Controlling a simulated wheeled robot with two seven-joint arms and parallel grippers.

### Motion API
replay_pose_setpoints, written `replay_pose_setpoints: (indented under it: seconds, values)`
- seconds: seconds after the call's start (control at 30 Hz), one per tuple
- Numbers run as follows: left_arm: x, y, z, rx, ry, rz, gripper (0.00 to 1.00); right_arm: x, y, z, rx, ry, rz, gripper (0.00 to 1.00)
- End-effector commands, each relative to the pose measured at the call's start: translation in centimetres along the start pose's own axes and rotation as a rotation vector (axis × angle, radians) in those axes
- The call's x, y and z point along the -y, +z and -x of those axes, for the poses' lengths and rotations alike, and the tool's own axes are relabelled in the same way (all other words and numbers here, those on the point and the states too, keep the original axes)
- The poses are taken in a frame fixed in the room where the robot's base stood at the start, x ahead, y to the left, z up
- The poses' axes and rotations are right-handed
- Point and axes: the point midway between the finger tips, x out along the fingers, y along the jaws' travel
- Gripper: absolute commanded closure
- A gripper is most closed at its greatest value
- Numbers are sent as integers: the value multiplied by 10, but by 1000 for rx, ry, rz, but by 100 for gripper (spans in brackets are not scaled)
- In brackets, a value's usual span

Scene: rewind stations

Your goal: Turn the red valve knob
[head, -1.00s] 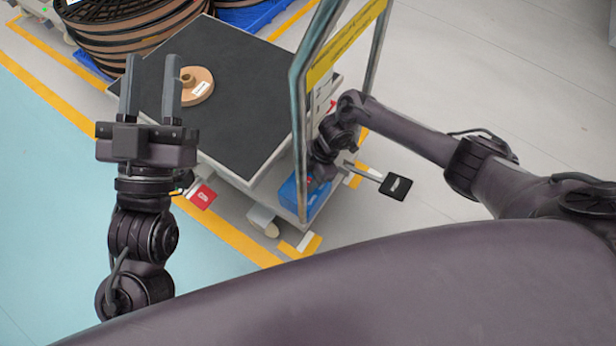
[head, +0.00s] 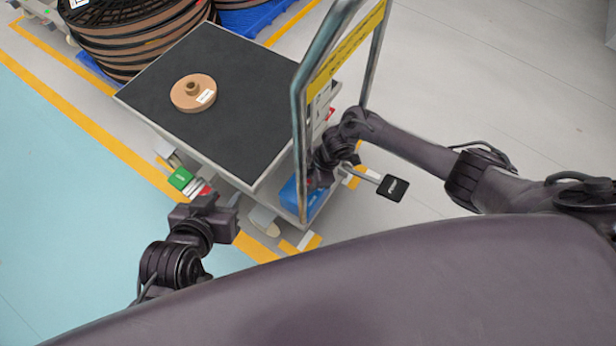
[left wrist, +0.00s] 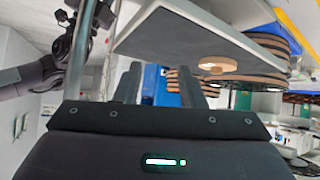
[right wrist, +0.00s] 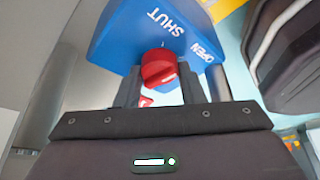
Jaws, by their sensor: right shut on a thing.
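The red valve knob (right wrist: 158,68) sits on a blue box (right wrist: 140,35) printed SHUT and OPEN, in the right wrist view. My right gripper (right wrist: 155,88) is shut on the knob, with a finger on each side of it. In the head view the blue box (head: 288,196) shows low by the cart's handle end; the knob is hidden there behind my right arm. My left gripper (left wrist: 160,85) is open and empty, its fingers apart. In the head view it is low beside the cart's near edge.
The cart's dark deck (head: 235,70) carries a brown spool (head: 193,93). Its metal handle (head: 298,120) rises close to my right arm. A green object (head: 180,178) is low by the cart's side. Large black-edged reels (head: 140,35) stand behind. Teal floor at left is clear.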

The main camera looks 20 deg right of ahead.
Motion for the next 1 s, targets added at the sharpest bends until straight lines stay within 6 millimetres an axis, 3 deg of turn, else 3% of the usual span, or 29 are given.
replay_pose_setpoints:
  seconds: [0.1, 0.17, 1.0]
  values:
    - [-6, 53, 10, 237, 13, 9, 64, 1, -1, 3, 0, 17, -45, 87]
    - [-8, 76, 16, 341, 18, 12, 64, 1, -1, 2, 1, 25, -67, 87]
    - [29, 90, 48, 610, -71, 62, 64, 2, 0, 1, 0, 152, -368, 87]
